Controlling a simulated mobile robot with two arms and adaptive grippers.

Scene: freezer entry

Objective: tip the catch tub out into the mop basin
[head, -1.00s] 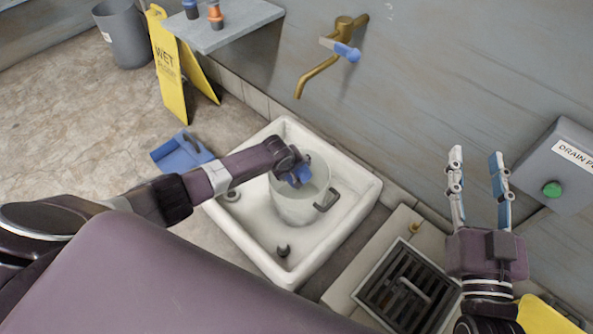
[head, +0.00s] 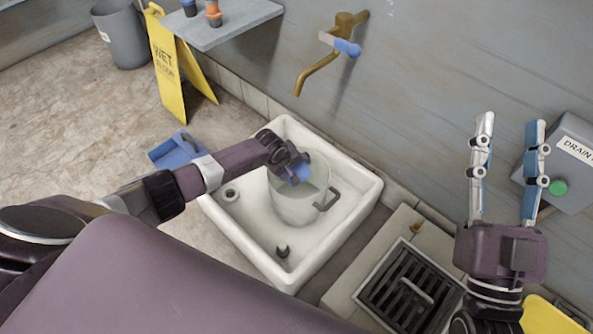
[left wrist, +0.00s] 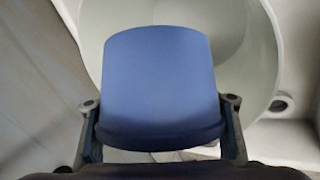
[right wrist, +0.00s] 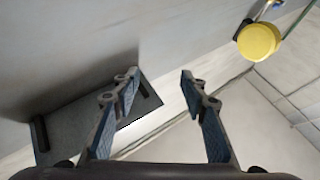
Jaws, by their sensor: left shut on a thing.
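The catch tub (head: 293,205), pale grey-white with a dark side handle, is inside the white square mop basin (head: 356,217). It looks nearly upright; I cannot tell whether it touches the basin floor. My right gripper (head: 507,165) is open and empty near the wall at the right.
A brass tap (head: 320,72) juts from the wall above the basin. A floor grate (head: 408,290) lies right of the basin, below a grey drain box (head: 573,165) with a green button. A shelf (head: 225,28), yellow wet-floor sign (head: 168,75), grey bin (head: 122,38) and blue dustpan (head: 178,150) are left.

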